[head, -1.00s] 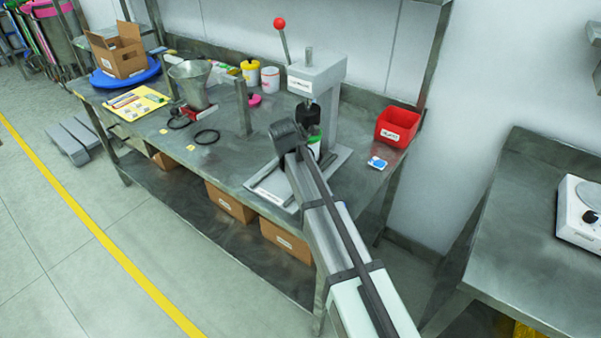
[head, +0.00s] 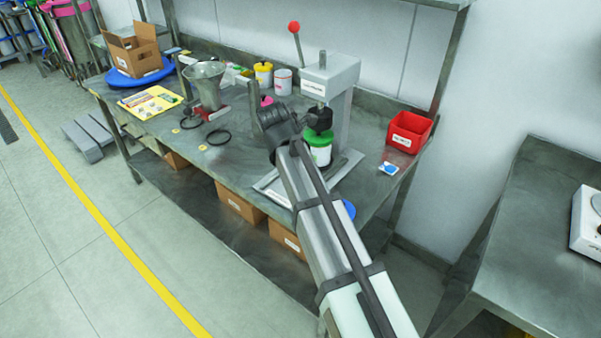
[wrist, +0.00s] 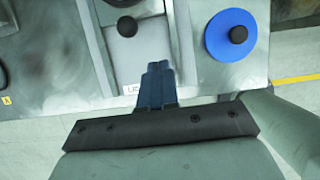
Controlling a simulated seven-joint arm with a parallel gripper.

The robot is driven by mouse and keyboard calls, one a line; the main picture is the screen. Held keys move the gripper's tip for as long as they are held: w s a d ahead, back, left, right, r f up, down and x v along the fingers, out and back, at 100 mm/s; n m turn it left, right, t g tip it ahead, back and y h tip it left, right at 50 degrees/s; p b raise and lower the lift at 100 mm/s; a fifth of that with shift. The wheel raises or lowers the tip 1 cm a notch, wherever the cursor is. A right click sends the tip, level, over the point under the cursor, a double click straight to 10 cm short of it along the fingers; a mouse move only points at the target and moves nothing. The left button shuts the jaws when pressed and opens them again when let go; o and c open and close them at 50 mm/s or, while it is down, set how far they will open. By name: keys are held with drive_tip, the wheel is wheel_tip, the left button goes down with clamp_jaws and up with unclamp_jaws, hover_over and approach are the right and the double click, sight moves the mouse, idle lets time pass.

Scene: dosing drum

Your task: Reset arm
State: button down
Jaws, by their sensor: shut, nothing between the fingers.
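My arm reaches from the lower right over the steel workbench (head: 180,130). In the head view its dark end, my gripper (head: 268,118), is in front and left of the grey press, with the fingertips hard to make out. In the wrist view the blue fingers of my gripper (wrist: 158,68) are together and empty. The grey press (head: 332,78) has a red-ball lever (head: 294,27). A white jar with a green lid (head: 319,139) stands upright under its dark head, on the press base. A blue disc with a black knob (wrist: 231,35) lies to the right in the wrist view.
A red bin (head: 409,131) stands at the bench's right end. A funnel on a stand (head: 205,85), a yellow board (head: 150,102), black rings and small tubs stand to the left. Another bench (head: 520,230) is at the right. Cardboard boxes sit on the shelf below.

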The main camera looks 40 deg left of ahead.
drive_tip(key=shift+s+r, duration=0.2)
drive_tip(key=shift+r, duration=0.3)
